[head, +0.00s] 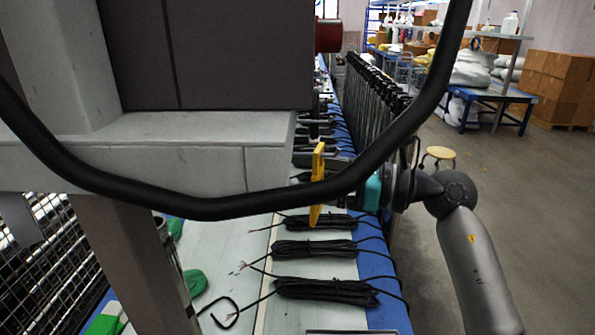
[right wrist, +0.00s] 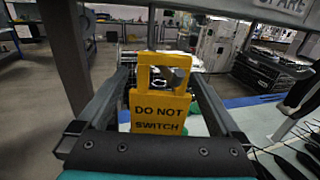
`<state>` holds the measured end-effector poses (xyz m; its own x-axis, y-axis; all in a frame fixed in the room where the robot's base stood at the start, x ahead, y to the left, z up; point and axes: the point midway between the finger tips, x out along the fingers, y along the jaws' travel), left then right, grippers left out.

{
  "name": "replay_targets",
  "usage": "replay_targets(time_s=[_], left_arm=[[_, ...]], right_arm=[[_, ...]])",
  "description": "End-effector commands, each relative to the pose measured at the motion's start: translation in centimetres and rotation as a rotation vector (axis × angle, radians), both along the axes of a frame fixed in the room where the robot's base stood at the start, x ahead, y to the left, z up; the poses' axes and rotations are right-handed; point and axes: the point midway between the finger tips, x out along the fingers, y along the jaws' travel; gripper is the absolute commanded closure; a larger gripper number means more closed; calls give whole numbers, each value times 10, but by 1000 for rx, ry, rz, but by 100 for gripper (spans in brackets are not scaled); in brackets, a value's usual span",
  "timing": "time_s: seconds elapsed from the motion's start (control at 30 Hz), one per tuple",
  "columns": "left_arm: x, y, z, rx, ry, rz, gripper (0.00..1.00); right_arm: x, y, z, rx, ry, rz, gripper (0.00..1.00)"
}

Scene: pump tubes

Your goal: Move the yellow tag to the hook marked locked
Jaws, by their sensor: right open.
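The yellow tag (right wrist: 160,112), printed DO NOT SWITCH, stands upright between the two dark fingers of my right gripper (right wrist: 160,78) in the right wrist view. The fingers are spread, with a gap visible on each side of the tag. A dark shape shows through the tag's upper opening; I cannot tell whether it is a hook. In the head view the tag (head: 318,190) appears nearly edge-on, with my right gripper (head: 322,163) around it from the right. The hook marked locked cannot be made out. My left gripper is not in view.
A thick black tube (head: 215,208) curves across the head view. A grey frame (head: 185,130) with a dark panel (head: 230,50) fills the left. Coiled black cables (head: 325,291) lie on the bench below. A partly cut-off sign (right wrist: 290,8) ending in ARE is top right.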

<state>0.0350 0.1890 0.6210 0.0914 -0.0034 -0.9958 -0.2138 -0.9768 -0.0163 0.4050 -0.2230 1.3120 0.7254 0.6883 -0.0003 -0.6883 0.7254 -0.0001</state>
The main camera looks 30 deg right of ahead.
Motion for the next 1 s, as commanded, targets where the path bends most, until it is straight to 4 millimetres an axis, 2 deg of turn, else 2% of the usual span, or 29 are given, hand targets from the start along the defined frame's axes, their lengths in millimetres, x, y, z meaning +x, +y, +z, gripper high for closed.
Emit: replay_targets(time_s=[0.37,1.0], left_arm=[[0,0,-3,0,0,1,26],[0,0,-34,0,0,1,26]], right_arm=[[-6,-6,-1,-1,1,-2,0],[-82,-79,-2,0,1,-2,0]])
